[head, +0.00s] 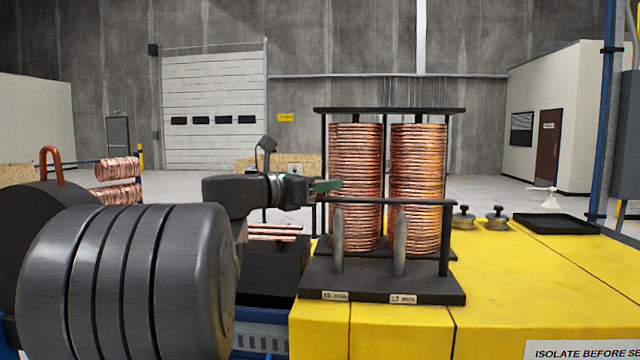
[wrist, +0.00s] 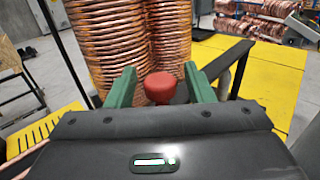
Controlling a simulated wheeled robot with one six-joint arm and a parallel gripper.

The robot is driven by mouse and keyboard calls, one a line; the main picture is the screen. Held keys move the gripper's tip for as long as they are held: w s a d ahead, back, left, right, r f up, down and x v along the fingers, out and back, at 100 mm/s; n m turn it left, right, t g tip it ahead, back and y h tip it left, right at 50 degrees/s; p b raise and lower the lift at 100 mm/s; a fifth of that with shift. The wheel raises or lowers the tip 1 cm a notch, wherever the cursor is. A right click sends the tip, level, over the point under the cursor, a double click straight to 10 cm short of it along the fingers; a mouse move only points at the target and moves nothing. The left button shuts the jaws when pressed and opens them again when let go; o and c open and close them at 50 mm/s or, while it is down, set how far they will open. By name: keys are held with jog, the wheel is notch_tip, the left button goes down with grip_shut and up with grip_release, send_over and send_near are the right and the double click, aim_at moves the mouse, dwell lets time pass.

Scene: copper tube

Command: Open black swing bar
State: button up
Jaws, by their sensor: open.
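The black swing bar (head: 420,201) runs level across the front of the black rack (head: 380,285), before two copper coil stacks. In the wrist view, the bar (wrist: 231,58) runs off to the right behind my right finger. A red knob (wrist: 160,87) stands between the two green fingers of my gripper (wrist: 160,88), with gaps on both sides. In the head view, my gripper (head: 328,186) is open at the bar's left end, and the knob cannot be made out there. The bar's left end is partly hidden by my gripper.
The left coil stack (head: 355,160) and right coil stack (head: 418,160) stand just behind the bar. Two grey pegs (head: 338,242) (head: 400,245) rise at the rack's front. Brass weights (head: 463,217) and a black tray (head: 555,224) sit right on the yellow bench (head: 520,275).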

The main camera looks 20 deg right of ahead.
grip_shut()
jog(key=shift+s, duration=0.1)
